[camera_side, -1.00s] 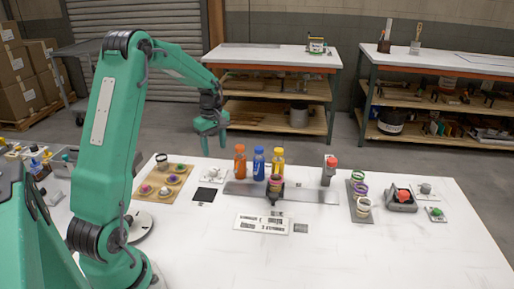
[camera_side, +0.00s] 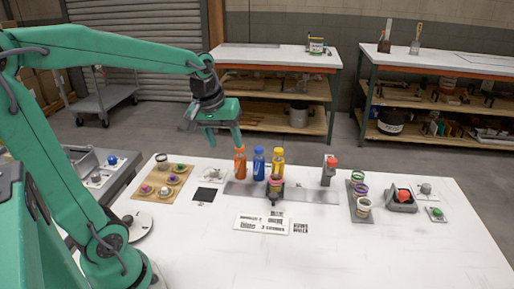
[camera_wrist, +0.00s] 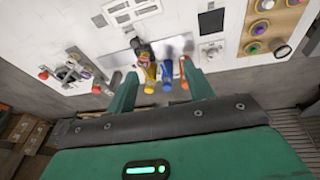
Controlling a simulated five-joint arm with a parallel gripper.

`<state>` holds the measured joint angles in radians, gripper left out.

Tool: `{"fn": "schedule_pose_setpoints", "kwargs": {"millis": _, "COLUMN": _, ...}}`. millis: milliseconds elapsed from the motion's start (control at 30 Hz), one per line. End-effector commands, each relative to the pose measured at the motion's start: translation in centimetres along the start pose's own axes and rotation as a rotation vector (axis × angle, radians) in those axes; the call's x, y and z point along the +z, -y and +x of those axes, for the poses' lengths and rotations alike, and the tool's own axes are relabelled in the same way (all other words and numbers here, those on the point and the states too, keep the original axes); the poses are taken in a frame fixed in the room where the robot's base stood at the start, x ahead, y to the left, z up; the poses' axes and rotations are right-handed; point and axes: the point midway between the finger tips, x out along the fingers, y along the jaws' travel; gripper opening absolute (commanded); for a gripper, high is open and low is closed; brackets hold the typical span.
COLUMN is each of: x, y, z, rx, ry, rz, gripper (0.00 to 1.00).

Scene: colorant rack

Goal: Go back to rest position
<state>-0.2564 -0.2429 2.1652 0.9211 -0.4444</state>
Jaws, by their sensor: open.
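My gripper (camera_side: 223,133) is green, open and empty. In the side view it hangs above the back edge of the white table, up and to the left of the bottles. An orange bottle (camera_side: 240,163), a blue bottle (camera_side: 259,163) and a yellow bottle (camera_side: 278,157) stand upright in a row on the table. In the wrist view my two open fingers (camera_wrist: 158,68) point toward the table, and the yellow (camera_wrist: 149,80), blue (camera_wrist: 168,78) and orange (camera_wrist: 184,74) bottles show between them, farther off.
A wooden tray (camera_side: 140,191) of several small cups lies at the left. A small stand with a cup (camera_side: 275,187) is in front of the bottles. A red-topped device (camera_side: 330,172) and a holder with ringed cups (camera_side: 362,210) are at the right.

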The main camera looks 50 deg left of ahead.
Motion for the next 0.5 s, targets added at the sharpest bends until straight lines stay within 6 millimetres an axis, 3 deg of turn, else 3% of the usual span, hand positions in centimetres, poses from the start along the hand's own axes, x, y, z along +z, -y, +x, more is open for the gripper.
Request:
{"fn": "schedule_pose_setpoints", "kwargs": {"millis": 200, "x": 4.3, "y": -0.8, "z": -2.2, "rx": 0.051, "ry": -0.052, "rz": 0.223, "gripper": 0.52}}
{"fn": "schedule_pose_setpoints", "kwargs": {"millis": 500, "x": 9.7, "y": -0.7, "z": -3.7, "rx": 0.111, "ry": -0.125, "rz": 0.515, "gripper": 0.52}}
